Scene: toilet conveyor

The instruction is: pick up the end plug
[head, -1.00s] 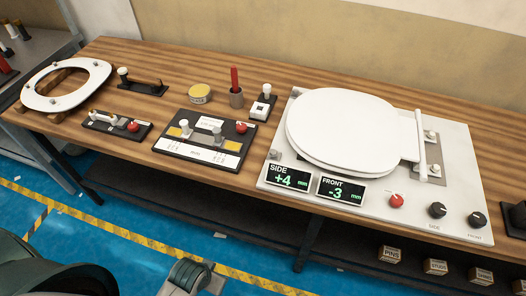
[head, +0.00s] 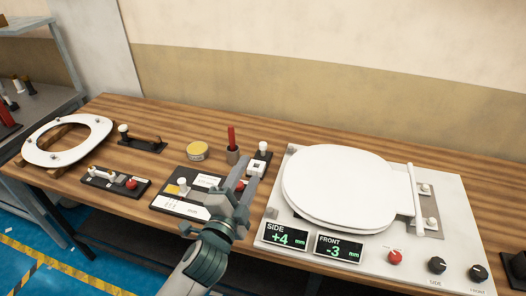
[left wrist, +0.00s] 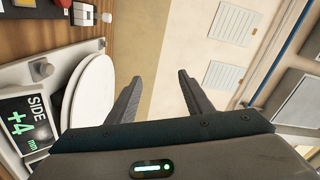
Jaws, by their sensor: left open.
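My left gripper (head: 243,180) is open and empty, raised in front of the table over the right side of the black gauge board (head: 172,205). Its two apart fingers (left wrist: 158,85) also show in the left wrist view. Small white-capped pieces stand on the black fixtures: one on the gauge board (head: 182,184), one on the back-left holder (head: 123,130), and one on the small block behind the gripper (head: 263,147). I cannot tell which is the end plug. The gripper hides the board's right part. My right gripper is not in view.
A white seat and lid (head: 335,185) lies on the grey test plate (head: 300,262) at right, with displays and knobs. A loose seat ring (head: 40,155) rests at far left.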

